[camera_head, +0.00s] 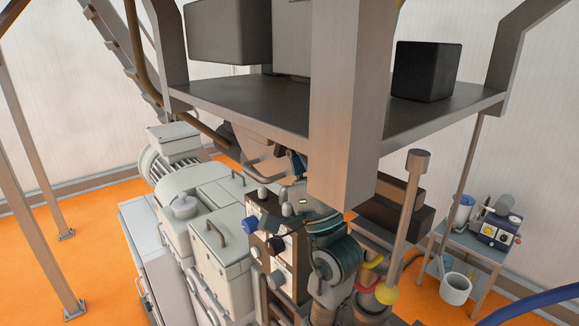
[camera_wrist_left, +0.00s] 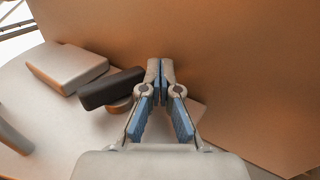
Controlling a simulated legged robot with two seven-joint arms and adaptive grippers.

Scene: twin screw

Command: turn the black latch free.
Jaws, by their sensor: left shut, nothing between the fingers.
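In the left wrist view, the black latch (camera_wrist_left: 110,88) is a short dark bar lying at a slant on a pale rounded surface. A small brownish piece shows under its right part. My left gripper (camera_wrist_left: 160,68) is shut and empty, its fingertips together just right of the latch's right end. I cannot tell whether they touch it. I cannot make out the latch there. My right gripper is not in view.
A pale block (camera_wrist_left: 68,68) sits left of the latch, and a broad brown wall (camera_wrist_left: 240,80) rises to the right. In the head view, a thick beam (camera_head: 345,110) and a platform (camera_head: 440,115) stand close above. A small table (camera_head: 475,272) with equipment is at right.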

